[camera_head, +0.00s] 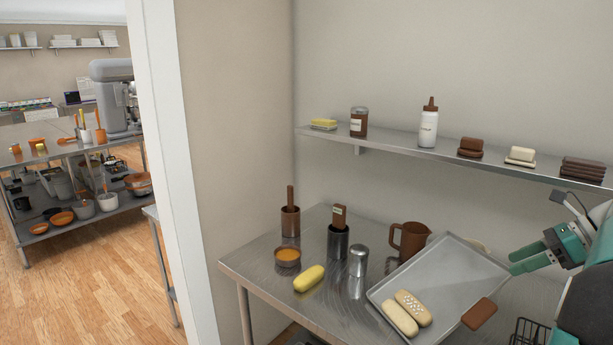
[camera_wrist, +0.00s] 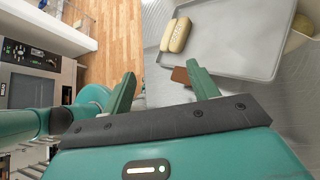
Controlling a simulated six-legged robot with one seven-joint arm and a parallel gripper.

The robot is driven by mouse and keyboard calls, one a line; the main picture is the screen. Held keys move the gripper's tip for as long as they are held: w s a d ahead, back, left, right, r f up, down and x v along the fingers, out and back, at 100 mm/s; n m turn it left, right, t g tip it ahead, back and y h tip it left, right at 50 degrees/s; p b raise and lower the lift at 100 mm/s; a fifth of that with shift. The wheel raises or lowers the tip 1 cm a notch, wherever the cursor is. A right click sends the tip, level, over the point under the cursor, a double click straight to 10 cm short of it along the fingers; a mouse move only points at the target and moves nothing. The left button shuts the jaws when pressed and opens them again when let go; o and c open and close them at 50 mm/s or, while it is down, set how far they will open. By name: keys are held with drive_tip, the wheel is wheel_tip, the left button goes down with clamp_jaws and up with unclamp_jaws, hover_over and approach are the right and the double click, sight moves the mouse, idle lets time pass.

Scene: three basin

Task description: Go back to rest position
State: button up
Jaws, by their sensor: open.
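My gripper (camera_head: 540,257) is at the right side in the head view, above the right part of the metal table. In the wrist view my gripper (camera_wrist: 161,90) shows two green fingers spread apart, with nothing between them. A grey tray (camera_head: 447,270) lies tilted on the table, left of and below my gripper. Two pale bread rolls (camera_head: 405,313) sit on the tray, and they also show in the wrist view (camera_wrist: 176,34). A brown block-like piece (camera_head: 479,313) is at the tray's right edge, apart from my fingers.
A wall shelf (camera_head: 400,143) with jars and blocks runs above. Wooden floor (camera_head: 95,293) is open at left.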

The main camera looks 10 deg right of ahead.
drive_tip(key=a+n+g+h, duration=0.35)
drive_tip(key=a+n, duration=0.95)
drive_tip(key=a, duration=1.2)
drive_tip(key=s+a+f+n+t+h, duration=0.1)
drive_tip(key=s+a+f+n+h, duration=0.1)
drive_tip(key=s+a+n, duration=0.3)
drive_tip(key=s+a+f+n+t+h, duration=0.2)
drive_tip(key=s+a+f+n, duration=0.2)
drive_tip(key=a+n, duration=0.5)
drive_tip(key=shift+s+a+f+n, duration=0.35)
drive_tip(key=shift+f+n, duration=0.25)
drive_tip(key=shift+n, duration=0.2)
